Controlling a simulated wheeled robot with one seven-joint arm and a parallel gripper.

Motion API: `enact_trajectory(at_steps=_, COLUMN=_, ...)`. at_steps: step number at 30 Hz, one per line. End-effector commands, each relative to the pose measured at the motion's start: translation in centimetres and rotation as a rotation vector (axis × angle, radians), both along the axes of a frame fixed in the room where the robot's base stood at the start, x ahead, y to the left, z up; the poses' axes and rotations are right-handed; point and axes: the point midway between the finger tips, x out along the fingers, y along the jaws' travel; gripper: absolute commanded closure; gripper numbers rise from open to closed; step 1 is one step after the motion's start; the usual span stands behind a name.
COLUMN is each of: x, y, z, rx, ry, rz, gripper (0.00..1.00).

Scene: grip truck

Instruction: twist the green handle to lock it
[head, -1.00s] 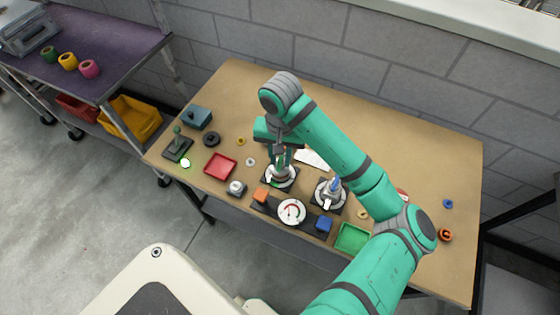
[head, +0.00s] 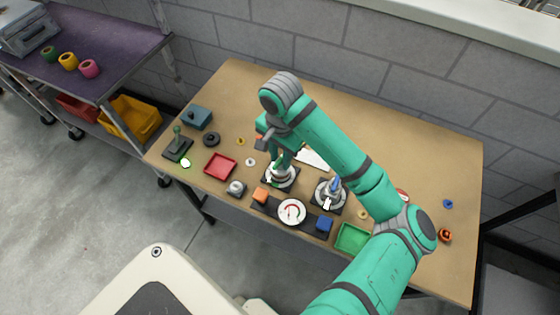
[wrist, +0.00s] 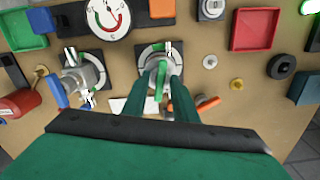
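The green handle (wrist: 160,75) stands on a round grey valve (wrist: 150,63) with a white dial on a dark square plate. In the head view this valve (head: 290,180) is at the middle of the table, partly hidden by my gripper. My gripper (head: 282,166) points down over it, its fingers at the handle. In the wrist view the green fingers (wrist: 176,98) reach up to the handle and overlap it. The similar colours hide whether the fingers press on it.
A similar valve with a blue handle (head: 335,184) stands close on the right. A round gauge (head: 291,212), orange block (head: 260,195), blue block (head: 323,224), red tray (head: 220,166) and green tray (head: 352,238) lie around. The back of the table is mostly clear.

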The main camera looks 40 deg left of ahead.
Motion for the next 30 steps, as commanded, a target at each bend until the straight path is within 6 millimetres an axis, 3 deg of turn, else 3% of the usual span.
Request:
enact_trajectory(at_steps=11, x=0.0, y=0.0, z=0.3, rx=0.001, ry=-0.001, rz=0.002, gripper=0.69)
enact_trajectory(at_steps=30, x=0.1, y=0.0, z=4.6, rx=0.001, ry=-0.003, rz=0.003, gripper=0.69)
